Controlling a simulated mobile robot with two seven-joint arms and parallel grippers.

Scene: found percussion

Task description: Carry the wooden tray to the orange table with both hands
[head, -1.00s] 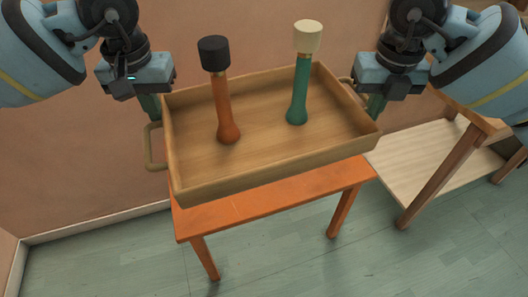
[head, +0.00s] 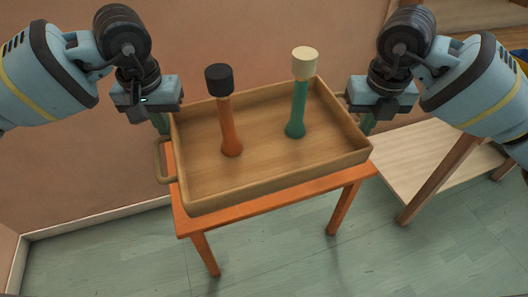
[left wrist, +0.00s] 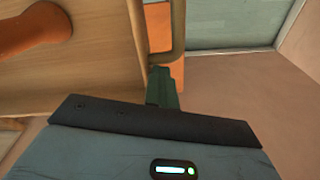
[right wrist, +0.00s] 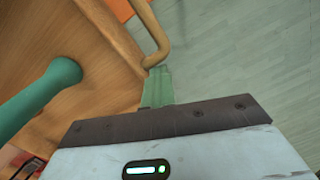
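The wooden tray (head: 285,180) is level over the orange table (head: 205,255), its underside on or just above the top; I cannot tell which. An orange shaker with a black top (head: 228,120) and a green one with a cream top (head: 299,100) stand upright in it. My left gripper (head: 161,122) is shut on the tray's left handle, which shows at its fingertips in the left wrist view (left wrist: 175,45). My right gripper (head: 367,124) is shut on the right handle, seen in the right wrist view (right wrist: 157,45). The finger gaps are mostly hidden.
A pale wooden shelf unit (head: 435,165) stands to the right of the orange table. A brown wall (head: 80,150) is behind and to the left. The green floor (head: 300,265) in front is clear.

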